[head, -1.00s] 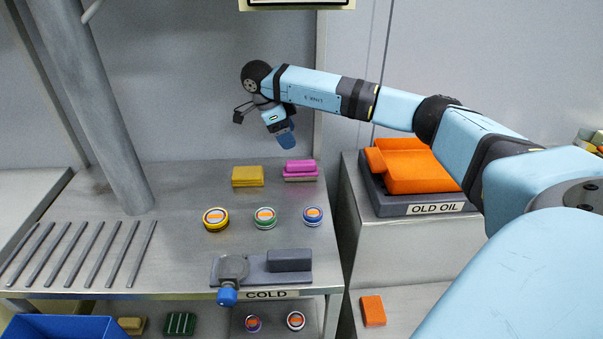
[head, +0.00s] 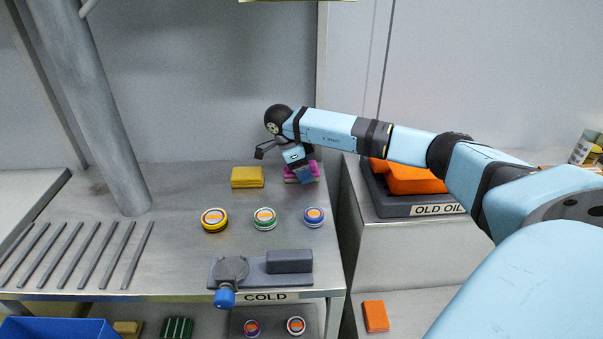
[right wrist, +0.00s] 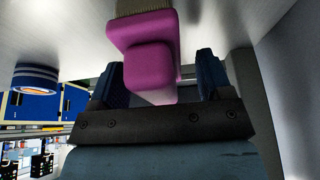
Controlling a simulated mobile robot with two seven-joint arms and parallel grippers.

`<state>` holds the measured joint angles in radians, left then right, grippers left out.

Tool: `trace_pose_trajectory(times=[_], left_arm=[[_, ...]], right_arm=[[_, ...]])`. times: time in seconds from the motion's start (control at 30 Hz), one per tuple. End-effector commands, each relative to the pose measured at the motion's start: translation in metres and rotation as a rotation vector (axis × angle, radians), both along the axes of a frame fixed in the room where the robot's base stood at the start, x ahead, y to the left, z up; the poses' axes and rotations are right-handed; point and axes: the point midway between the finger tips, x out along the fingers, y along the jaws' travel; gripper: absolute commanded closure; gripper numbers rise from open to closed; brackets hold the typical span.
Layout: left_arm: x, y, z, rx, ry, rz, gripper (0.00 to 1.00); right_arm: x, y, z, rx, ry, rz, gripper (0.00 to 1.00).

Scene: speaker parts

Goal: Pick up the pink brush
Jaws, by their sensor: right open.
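The pink brush (head: 314,168) lies at the back right of the metal table, partly hidden behind my right gripper (head: 304,175). In the right wrist view the brush (right wrist: 147,40) shows a pink handle block and pale bristles beyond it. My right gripper also shows there (right wrist: 160,82), its two dark blue fingers apart. The handle's near end is between the fingers, with a gap visible to the right finger. I cannot tell whether either finger touches it. My left gripper is not in view.
A yellow sponge-like block (head: 247,177) lies left of the brush. Yellow (head: 214,220), green (head: 265,218) and blue (head: 314,216) round tins stand in front. A dark fixture (head: 289,262) is near the front edge. A tray labelled OLD OIL (head: 425,209) stands to the right.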

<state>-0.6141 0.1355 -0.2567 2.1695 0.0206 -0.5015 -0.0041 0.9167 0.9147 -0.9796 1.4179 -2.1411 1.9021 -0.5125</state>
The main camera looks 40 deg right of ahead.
Motion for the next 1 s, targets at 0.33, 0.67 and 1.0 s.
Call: trace_pose_trajectory(times=[0.33, 0.67, 1.0], left_arm=[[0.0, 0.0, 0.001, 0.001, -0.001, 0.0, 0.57], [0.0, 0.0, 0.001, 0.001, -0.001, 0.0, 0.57], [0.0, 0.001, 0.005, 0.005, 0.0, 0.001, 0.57]], right_arm=[[0.0, 0.0, 0.001, 0.0, 0.0, 0.0, 0.76], [0.0, 0.0, 0.002, 0.001, -0.001, 0.0, 0.82], [0.001, 0.0, 0.039, 0.0, -0.004, 0.0, 0.82]])
